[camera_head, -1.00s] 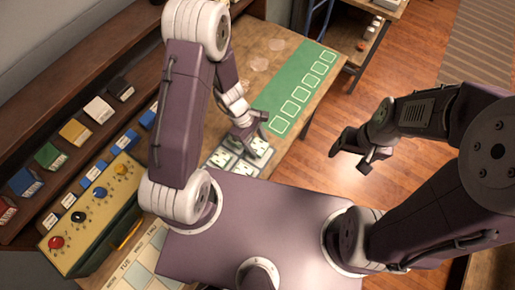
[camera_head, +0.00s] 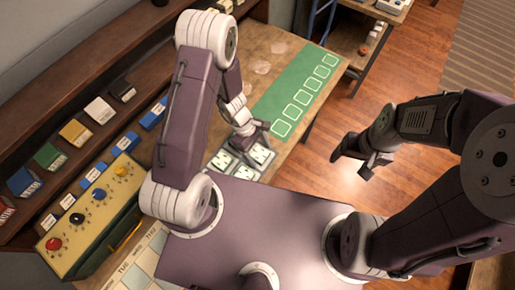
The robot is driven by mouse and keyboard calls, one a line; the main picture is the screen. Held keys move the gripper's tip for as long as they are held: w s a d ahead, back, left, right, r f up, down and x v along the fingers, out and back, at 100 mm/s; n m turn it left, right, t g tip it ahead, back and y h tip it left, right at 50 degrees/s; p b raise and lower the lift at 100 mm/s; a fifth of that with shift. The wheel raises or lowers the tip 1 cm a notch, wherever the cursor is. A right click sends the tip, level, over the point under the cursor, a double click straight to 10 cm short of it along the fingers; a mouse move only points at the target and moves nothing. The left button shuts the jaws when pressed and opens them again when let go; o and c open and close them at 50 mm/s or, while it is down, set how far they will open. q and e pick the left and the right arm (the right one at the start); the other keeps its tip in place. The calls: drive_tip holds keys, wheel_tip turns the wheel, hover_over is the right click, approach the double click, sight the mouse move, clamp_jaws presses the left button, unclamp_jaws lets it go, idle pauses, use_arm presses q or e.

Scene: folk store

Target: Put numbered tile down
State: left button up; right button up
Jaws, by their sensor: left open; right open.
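Several white numbered tiles (camera_head: 222,161) with dark marks lie close together on the wooden table, just in front of my body. My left gripper (camera_head: 257,139) is open and low over the tile at the right of this group, near the green mat's closest corner. Its fingers partly cover that tile, and I cannot tell whether they touch it. The green mat (camera_head: 270,108) has a row of white-outlined squares, which look empty. My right gripper (camera_head: 350,158) is open and empty, out over the wooden floor to the right of the table.
A cream control box (camera_head: 84,240) with coloured knobs stands at the left. A dark shelf holds coloured boxes (camera_head: 100,110) behind it. A lettered chart (camera_head: 140,262) lies at the bottom. The table (camera_head: 240,80) has bare room beyond the mat. A shelf unit (camera_head: 370,45) stands beyond it.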

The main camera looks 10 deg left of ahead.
use_arm(q)
drive_tip(key=s+a+r+m+t+y+p, duration=0.15)
drive_tip(key=a+r+m, duration=0.25)
drive_tip(key=r+m, duration=0.45)
drive_tip(key=s+a+r+m+t+y+p, duration=0.1)
drive_tip(key=s+a+r+m+y, duration=0.3)
drive_tip(key=r, duration=0.7)
drive_tip(key=shift+m+h, duration=0.65)
drive_tip(key=shift+h, duration=0.1)
drive_tip(key=f+b, duration=0.1)
drive_tip(key=w+f+b, duration=0.2)
drive_tip(key=f+b, duration=0.1)
drive_tip(key=shift+a, duration=0.3)
